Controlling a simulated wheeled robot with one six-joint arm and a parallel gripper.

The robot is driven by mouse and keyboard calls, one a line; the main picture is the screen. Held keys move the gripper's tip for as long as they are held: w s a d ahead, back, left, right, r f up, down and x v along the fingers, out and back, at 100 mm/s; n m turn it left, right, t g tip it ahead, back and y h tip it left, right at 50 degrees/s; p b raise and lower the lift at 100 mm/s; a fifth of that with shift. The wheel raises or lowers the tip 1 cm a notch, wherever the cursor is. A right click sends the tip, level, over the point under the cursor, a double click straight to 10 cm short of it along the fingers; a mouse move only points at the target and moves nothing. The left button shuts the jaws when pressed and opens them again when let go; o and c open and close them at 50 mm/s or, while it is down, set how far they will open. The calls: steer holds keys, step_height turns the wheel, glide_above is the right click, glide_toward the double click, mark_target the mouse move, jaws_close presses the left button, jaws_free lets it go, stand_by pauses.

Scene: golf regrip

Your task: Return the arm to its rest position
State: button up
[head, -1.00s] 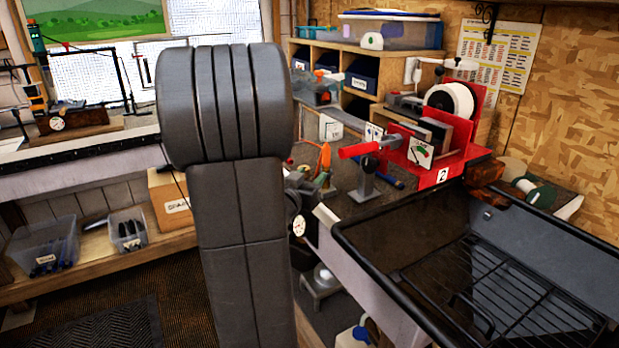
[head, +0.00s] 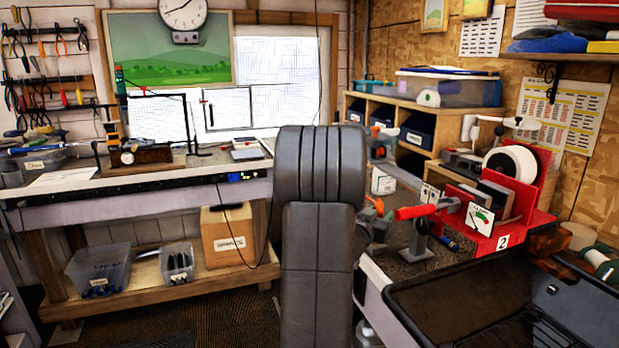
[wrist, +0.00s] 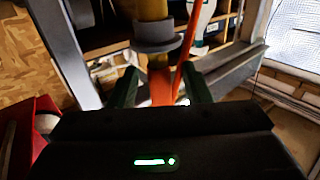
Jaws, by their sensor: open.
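My arm (head: 320,240) is a thick dark grey link rising in the middle of the head view. It hides part of the back bench and the near end of the side bench. My gripper does not show in the head view. In the wrist view my gripper (wrist: 162,88) has two green fingers set apart, with a dark body and a green light below. A yellow post with a grey collar (wrist: 157,38) and an orange strip (wrist: 162,85) appear beyond and between the fingers. I cannot tell how far away they are.
The red clamp stand (head: 520,200) with a white roll stands on the right bench. A black tray (head: 480,290) is in front of it. The back bench (head: 90,190) carries tools. A cardboard box (head: 228,235) and clear bins (head: 98,270) sit on its lower shelf. A red thing (wrist: 38,122) shows at lower left in the wrist view.

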steer(key=x, duration=0.2)
steer(key=shift+w+d, duration=0.2)
steer(key=shift+r+p, duration=0.4)
steer(key=shift+s+a+r, duration=0.15)
steer(key=shift+f, duration=0.2)
